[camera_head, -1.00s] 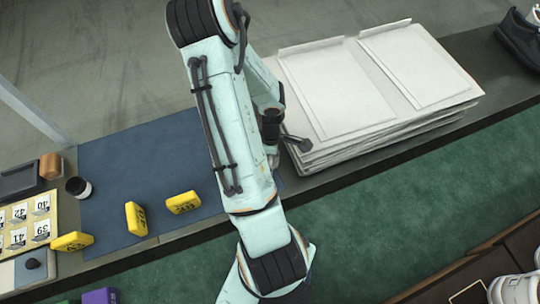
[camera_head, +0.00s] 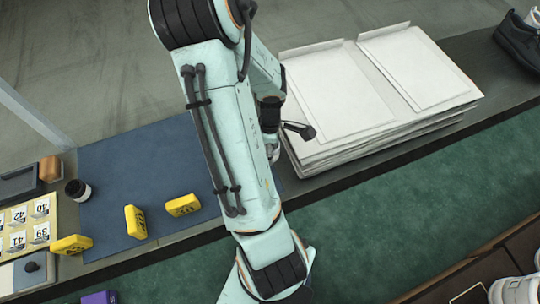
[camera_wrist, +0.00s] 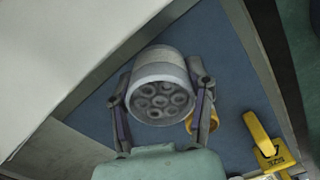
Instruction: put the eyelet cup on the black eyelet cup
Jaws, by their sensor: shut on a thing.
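A pale grey eyelet cup (camera_wrist: 165,68) is held in my gripper (camera_wrist: 160,92) in the wrist view. Its end with several ring-shaped eyelets faces the camera, and a finger presses on each side. The cup is up in the air above the blue mat. A small dark cup with a pale band, apparently the black eyelet cup (camera_head: 78,190), stands at the mat's left edge in the head view. My gripper is well to the right of it, mostly hidden behind my arm in that view. I cannot make out the dark cup in the wrist view.
The blue mat (camera_head: 125,172) has yellow blocks (camera_head: 183,205) along its front. A numbered card (camera_head: 22,222) and a brown block (camera_head: 50,168) lie at left. A tall stack of white sheets (camera_head: 340,95) stands right of my arm. The mat's middle left is clear.

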